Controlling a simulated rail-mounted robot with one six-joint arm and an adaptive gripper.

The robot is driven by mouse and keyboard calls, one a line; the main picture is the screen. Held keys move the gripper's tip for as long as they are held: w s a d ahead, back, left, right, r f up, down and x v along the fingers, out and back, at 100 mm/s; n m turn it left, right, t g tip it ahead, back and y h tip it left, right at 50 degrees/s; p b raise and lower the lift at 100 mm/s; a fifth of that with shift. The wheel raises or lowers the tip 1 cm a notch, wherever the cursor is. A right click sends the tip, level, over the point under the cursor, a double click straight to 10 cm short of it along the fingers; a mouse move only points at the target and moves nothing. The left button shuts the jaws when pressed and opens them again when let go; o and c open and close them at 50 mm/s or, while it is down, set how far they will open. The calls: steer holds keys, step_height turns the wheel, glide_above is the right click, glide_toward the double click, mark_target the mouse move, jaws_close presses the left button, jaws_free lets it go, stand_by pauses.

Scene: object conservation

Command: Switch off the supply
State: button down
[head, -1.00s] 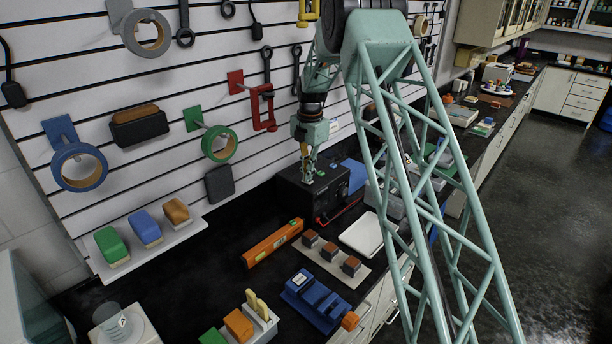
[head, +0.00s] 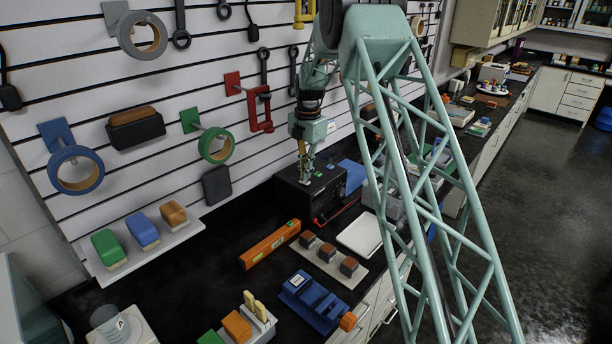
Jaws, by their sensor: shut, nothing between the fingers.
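The supply is a black box (head: 293,201) on the dark bench against the slatted wall, with a small green mark on its top and a red lead at its front right. My gripper (head: 306,182) points down at the top of the supply, its shut fingertips at or just above the top face. I cannot tell whether they touch it. The fingers hide part of the top, and the switch itself is too small to make out.
An orange level (head: 270,244), a tray of dark blocks (head: 322,262), a white tray (head: 361,235) and a blue vise (head: 318,300) lie in front. Tape rolls and a red clamp (head: 254,104) hang on the wall. A black pad (head: 216,186) hangs left of the supply.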

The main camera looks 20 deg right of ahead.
step_height(320, 180, up, 13)
steer(key=w, duration=0.1)
steer(key=shift+a+f, duration=0.2)
steer(key=shift+a, duration=0.2)
steer(key=shift+w, duration=0.1)
stand_by(0.4)
steer(key=s+a+r+m+t+b, duration=0.15)
steer(key=s+r+m, duration=0.35)
steer(key=s, duration=0.6)
steer(key=s+a+r+m+b, duration=0.1)
steer(key=s+r+m+b, duration=0.2)
steer(key=s+r, duration=0.6)
steer(key=s+a+r+m+b, duration=0.2)
steer(key=s+r+m, duration=0.25)
steer(key=s, duration=0.95)
steer(key=s+f+m+b, duration=0.2)
steer(key=s+f+m, duration=0.1)
steer(key=s, duration=0.9)
steer(key=s+a+f+m+t+b, duration=0.1)
steer(key=s+f+m, duration=0.3)
steer(key=s, duration=0.8)
steer(key=s+f+m+t+b, duration=0.1)
steer(key=s+f+m+b, duration=0.2)
steer(key=s, duration=0.9)
steer(key=shift+a+f+m, duration=0.35)
steer(key=shift+f+m, duration=0.4)
steer(key=shift+m, duration=0.2)
